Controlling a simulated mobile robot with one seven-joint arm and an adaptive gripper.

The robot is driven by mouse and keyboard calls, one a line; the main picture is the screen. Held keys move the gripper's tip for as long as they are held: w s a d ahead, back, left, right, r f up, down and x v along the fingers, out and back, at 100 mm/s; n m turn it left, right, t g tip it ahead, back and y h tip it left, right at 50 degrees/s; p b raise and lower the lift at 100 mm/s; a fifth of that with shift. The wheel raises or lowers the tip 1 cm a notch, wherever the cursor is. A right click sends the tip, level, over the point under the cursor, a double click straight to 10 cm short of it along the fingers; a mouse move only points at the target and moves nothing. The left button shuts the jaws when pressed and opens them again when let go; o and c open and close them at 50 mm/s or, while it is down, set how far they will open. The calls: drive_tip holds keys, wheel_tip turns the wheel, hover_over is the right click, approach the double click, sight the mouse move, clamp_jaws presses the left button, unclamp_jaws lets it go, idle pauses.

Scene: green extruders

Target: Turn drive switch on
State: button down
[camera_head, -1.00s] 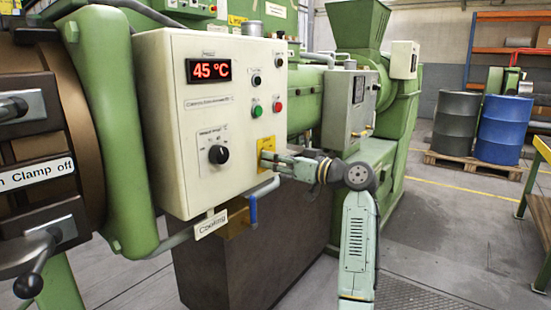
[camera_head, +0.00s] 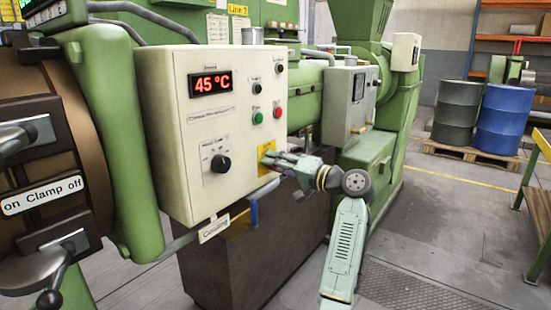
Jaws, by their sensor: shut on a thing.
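A cream control box (camera_head: 180,170) stands at centre left with a red 45 °C display (camera_head: 210,82). Its front carries a black rotary knob (camera_head: 221,163), a green button (camera_head: 257,118), a red button (camera_head: 277,112) and small black selector switches (camera_head: 256,86). A yellow plate (camera_head: 264,152) sits at its lower right. My gripper (camera_head: 272,159) is at this plate, its fingertips against it. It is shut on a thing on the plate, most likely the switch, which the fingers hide.
A blue-handled valve (camera_head: 253,213) and a "Cooling" tag (camera_head: 214,229) hang below the box. A clamp lever (camera_head: 52,285) stands at the left. Green extruder parts (camera_head: 366,160) lie behind my arm. Barrels (camera_head: 503,118) stand on a pallet at the right; the floor between is open.

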drive_tip(key=shift+r+m+p, duration=0.1)
drive_tip(key=shift+m+p, duration=0.55)
drive_tip(key=shift+m, duration=0.55)
drive_tip(key=c, duration=1.2)
unclamp_jaws()
drive_tip(key=shift+c, duration=0.2)
drive_tip(key=v, duration=1.2)
drive_tip(key=shift+d, duration=0.1)
